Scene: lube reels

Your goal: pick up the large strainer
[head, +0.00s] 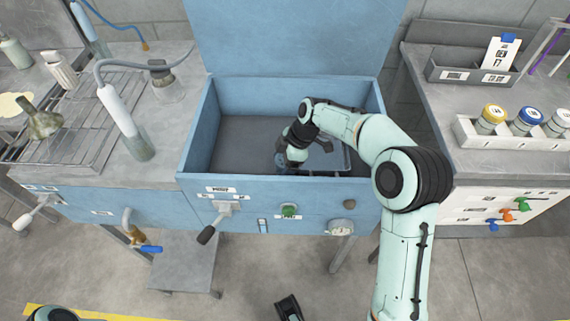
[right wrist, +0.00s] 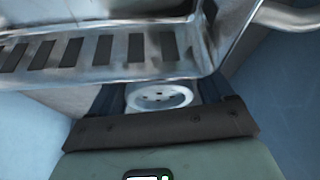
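The large strainer, a grey metal basket with slots (right wrist: 100,50), fills the upper part of the right wrist view. In the head view its thin metal rim (head: 345,160) shows inside the blue basin, partly hidden behind my right arm. My right gripper (head: 287,160) points down into the basin beside the left part of the strainer. Its fingers are too hidden to tell whether they are open, shut or touching the strainer. A dark part (head: 289,307) at the bottom edge may be the tip of my left gripper; its state does not show.
The blue basin (head: 193,130) has high walls and a raised lid behind. A round drain fitting (right wrist: 160,96) shows below the strainer. A wire rack (head: 75,130) and hoses stand on the left bench. Capped bottles in a white holder (head: 468,136) stand on the right bench.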

